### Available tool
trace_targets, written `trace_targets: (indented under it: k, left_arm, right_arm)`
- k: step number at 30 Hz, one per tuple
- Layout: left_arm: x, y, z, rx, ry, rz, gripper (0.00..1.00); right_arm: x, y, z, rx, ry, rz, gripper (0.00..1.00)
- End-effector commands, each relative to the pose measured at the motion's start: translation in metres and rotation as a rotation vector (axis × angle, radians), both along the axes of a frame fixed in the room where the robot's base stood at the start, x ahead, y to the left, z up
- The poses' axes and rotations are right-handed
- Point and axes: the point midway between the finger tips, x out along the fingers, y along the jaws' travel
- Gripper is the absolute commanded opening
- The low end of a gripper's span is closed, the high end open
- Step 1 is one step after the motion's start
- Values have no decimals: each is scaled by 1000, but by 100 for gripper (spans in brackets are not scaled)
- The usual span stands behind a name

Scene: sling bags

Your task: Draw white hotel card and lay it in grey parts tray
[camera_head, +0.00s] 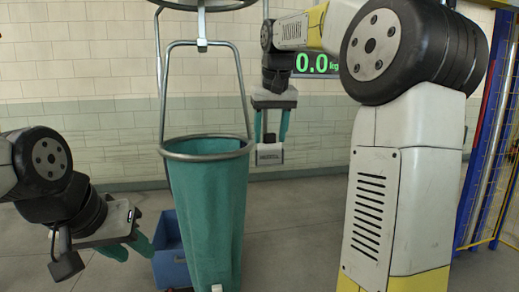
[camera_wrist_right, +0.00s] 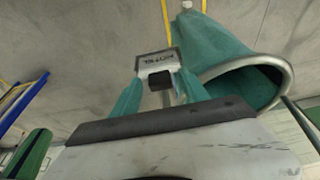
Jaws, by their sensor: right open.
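In the head view my right gripper (camera_head: 270,138) is open and points down, right of the teal bag. I cannot make out the card for certain there. My left gripper (camera_head: 133,252) is open and empty at the lower left, its teal fingers apart. No grey parts tray is in view.
The teal bag (camera_head: 208,215) hangs open in a metal hoop (camera_head: 205,148) between my grippers. A blue bin (camera_head: 167,252) stands behind it on the floor. A green 0.0 kg display (camera_head: 317,63) is on the back wall. A blue and yellow fence (camera_head: 490,135) stands at right.

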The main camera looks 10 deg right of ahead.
Motion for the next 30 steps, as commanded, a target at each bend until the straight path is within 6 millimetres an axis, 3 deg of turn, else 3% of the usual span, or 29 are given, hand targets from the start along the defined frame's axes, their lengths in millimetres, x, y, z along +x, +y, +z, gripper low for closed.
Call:
trace_targets:
  k: [3, 11, 20, 30]
  left_arm:
    - [0, 0, 0, 0, 0, 0, 36]
    - [0, 0, 0, 0, 0, 0, 36]
    - [0, 0, 0, 0, 0, 0, 36]
    - [0, 0, 0, 0, 0, 0, 36]
  right_arm:
    - [-1, 0, -9, -3, 25, 0, 49]
    - [-1, 0, -10, -3, 28, 0, 0]
    - [-1, 0, -7, -4, 27, -1, 0]
    - [0, 0, 10, -3, 18, -1, 0]
